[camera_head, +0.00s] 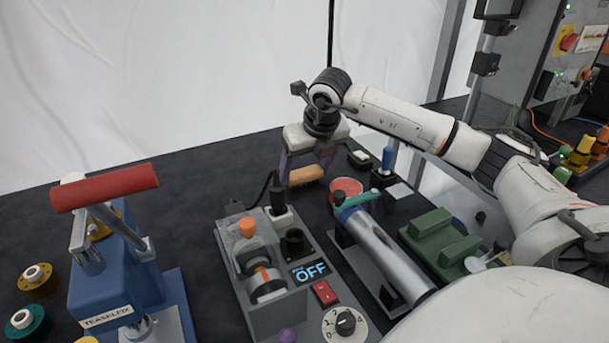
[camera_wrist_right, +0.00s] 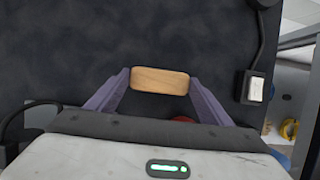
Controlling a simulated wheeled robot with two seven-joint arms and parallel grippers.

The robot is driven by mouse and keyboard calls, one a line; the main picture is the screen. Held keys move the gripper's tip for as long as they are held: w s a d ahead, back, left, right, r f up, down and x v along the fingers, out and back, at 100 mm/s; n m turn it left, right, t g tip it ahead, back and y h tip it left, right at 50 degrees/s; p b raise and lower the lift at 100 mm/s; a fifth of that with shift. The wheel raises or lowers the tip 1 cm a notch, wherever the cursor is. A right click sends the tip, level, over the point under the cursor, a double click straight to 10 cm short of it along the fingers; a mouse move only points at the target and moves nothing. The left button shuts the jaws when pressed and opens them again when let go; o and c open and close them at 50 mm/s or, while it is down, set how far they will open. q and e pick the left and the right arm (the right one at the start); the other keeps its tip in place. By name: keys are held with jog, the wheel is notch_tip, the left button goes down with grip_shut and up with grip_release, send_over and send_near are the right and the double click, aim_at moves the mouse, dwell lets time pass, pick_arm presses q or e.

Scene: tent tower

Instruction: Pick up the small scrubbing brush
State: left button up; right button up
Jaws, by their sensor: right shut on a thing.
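The small scrubbing brush shows as a light wooden block (camera_head: 306,174) in the head view, between the fingers of my right gripper (camera_head: 308,172). In the right wrist view the wooden block (camera_wrist_right: 160,80) lies crosswise between the two purple fingertips (camera_wrist_right: 158,84). My right gripper is shut on it, with a finger at each end. Its bristles are hidden, and I cannot tell how far it is above the dark tabletop. My left gripper is not in view.
A blue press with a red handle (camera_head: 105,187) is at left, a metal cylinder (camera_head: 385,255) and green block (camera_head: 440,236) at right. The dark table (camera_head: 190,190) is clear left of the gripper.

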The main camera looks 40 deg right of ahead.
aim_at(306, 173)
notch_tip(306, 173, up, 10)
jog(key=o, duration=0.5)
jog(key=c, duration=0.3)
jog(key=shift+c, duration=0.3)
